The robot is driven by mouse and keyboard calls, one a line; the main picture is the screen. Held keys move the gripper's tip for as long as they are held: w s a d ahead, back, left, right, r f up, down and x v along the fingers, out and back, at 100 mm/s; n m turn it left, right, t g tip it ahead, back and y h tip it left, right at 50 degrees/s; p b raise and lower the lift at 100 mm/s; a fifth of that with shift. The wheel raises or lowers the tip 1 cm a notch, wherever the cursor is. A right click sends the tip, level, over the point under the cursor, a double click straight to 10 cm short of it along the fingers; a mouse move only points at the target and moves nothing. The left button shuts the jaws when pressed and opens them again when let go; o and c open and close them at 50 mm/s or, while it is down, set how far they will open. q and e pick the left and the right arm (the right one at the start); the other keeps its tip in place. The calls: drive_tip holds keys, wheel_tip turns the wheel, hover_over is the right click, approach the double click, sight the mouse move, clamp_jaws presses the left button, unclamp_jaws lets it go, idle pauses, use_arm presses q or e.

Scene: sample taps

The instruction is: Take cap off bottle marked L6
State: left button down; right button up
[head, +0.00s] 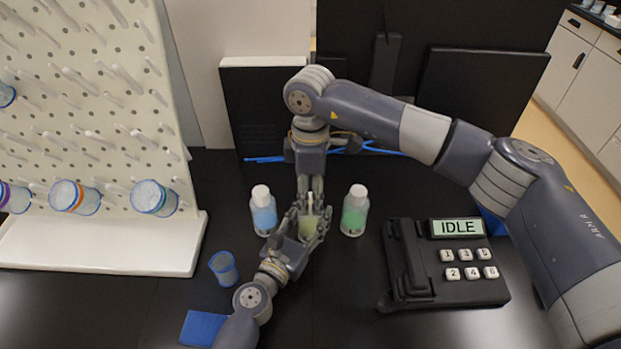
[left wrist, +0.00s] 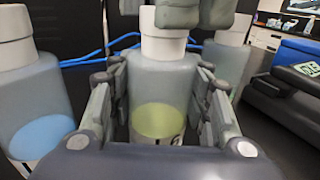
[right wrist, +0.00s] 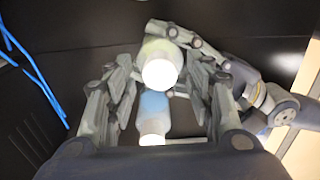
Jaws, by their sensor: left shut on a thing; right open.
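The middle bottle (head: 309,228) holds yellow-green liquid and has a white cap (left wrist: 162,35). It stands upright on the black bench. My left gripper (head: 302,226) is shut on its body from the front; the fingers lie on both sides in the left wrist view (left wrist: 160,100). My right gripper (head: 311,192) points down from above, open around the cap, which faces the camera in the right wrist view (right wrist: 160,73). A blue-liquid bottle (head: 263,212) stands to the left and a green-liquid bottle (head: 355,212) to the right, both white-capped. I cannot read the bottle markings.
A keypad device (head: 447,262) showing IDLE stands at the right. A white pegboard (head: 85,110) with hanging jars fills the left. A small blue-rimmed cup (head: 224,268) and a blue pad (head: 203,328) lie front left. Blue cables (head: 265,159) run behind the bottles.

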drive_tip(key=shift+f, duration=0.35)
clamp_jaws()
